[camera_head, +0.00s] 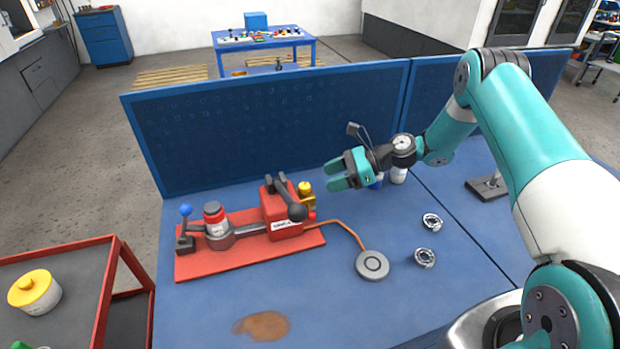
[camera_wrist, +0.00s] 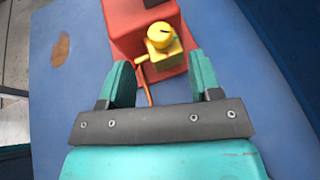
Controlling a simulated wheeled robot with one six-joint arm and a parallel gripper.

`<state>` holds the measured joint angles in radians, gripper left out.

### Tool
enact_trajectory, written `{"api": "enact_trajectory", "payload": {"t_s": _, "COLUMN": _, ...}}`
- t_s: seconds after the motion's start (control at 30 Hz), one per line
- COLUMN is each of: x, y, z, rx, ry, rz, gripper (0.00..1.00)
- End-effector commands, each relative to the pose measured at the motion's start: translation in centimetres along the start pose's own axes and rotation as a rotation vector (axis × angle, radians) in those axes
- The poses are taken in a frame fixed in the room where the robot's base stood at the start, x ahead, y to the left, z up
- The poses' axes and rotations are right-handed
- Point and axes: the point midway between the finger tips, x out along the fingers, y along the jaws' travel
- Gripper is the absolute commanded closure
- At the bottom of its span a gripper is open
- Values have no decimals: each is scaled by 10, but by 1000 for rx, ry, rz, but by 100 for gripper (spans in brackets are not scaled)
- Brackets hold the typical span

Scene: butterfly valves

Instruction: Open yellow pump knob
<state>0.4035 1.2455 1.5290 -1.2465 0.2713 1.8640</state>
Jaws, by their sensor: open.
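The yellow pump knob (camera_head: 305,187) sits on the right side of a red pump (camera_head: 283,209), which stands on a red base plate (camera_head: 200,265) on the blue bench. In the wrist view the round yellow knob (camera_wrist: 160,36) tops a yellow block, beyond my fingertips and roughly centred between them. My gripper (camera_head: 338,174) is to the right of the knob in the head view, with its teal fingers apart and nothing between them. It also shows open in the wrist view (camera_wrist: 160,72). It does not touch the knob.
A black lever (camera_head: 289,203) tops the pump. A blue-knobbed lever (camera_head: 186,212) and a red-capped part (camera_head: 214,217) stand at left. A copper pipe leads to a grey disc (camera_head: 372,265). A blue perforated panel (camera_head: 270,125) rises behind. Two metal rings (camera_head: 425,257) lie right.

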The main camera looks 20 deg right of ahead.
Motion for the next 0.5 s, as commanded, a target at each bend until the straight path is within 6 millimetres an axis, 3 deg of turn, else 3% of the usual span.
{"api": "enact_trajectory", "payload": {"t_s": 0.2, "x": 42, "y": 1, "z": 2, "rx": -1, "ry": 0, "rz": 4, "gripper": 42}}
{"api": "enact_trajectory", "payload": {"t_s": 0.5, "x": 63, "y": 0, "z": 0, "rx": -1, "ry": 0, "rz": 0, "gripper": 42}}
